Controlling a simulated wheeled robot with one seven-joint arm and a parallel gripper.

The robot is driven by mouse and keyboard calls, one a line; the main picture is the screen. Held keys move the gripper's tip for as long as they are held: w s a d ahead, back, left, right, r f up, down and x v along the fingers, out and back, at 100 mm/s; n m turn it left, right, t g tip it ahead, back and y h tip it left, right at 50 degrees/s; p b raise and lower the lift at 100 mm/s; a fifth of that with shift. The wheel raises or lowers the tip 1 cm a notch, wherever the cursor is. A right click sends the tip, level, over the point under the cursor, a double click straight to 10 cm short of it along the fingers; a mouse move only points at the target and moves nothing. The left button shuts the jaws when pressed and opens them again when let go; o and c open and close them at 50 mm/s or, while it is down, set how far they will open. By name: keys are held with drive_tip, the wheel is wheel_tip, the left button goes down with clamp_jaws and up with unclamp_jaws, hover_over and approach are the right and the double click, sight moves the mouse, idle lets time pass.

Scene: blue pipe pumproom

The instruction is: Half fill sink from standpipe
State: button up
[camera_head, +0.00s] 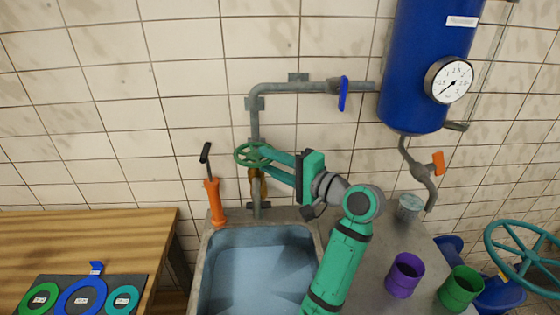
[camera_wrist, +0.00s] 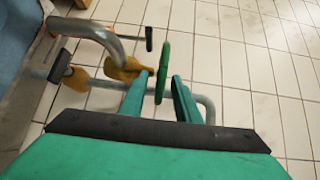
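The standpipe (camera_head: 255,125) runs down the tiled wall behind the sink. It carries a green handwheel (camera_head: 252,154) above a brass valve body (camera_head: 257,184). The sink (camera_head: 208,262) is below with a grey rim and a blue inside; I cannot tell its water level. My gripper (camera_head: 272,165) is at the handwheel, coming from the right. In the wrist view the handwheel (camera_wrist: 163,65) shows edge-on between my two spread fingers (camera_wrist: 160,92), with a visible gap on the left side. The wheel hides part of the fingertips in the head view.
A blue lever (camera_head: 343,94) sits on the upper pipe. A blue tank (camera_head: 425,65) with a gauge (camera_head: 448,80) and an orange-handled tap (camera_head: 438,163) is at right. An orange hand pump (camera_head: 215,200) stands left of the standpipe. Purple (camera_head: 404,276) and green (camera_head: 460,288) cups stand right.

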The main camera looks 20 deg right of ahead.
drive_tip(key=f+v, duration=0.1)
drive_tip(key=v, duration=1)
drive_tip(key=shift+d+r, duration=0.2)
drive_tip(key=shift+r, duration=0.25)
drive_tip(key=shift+w+a, duration=0.1)
drive_tip(key=shift+a, duration=0.25)
drive_tip(key=shift+d, duration=0.1)
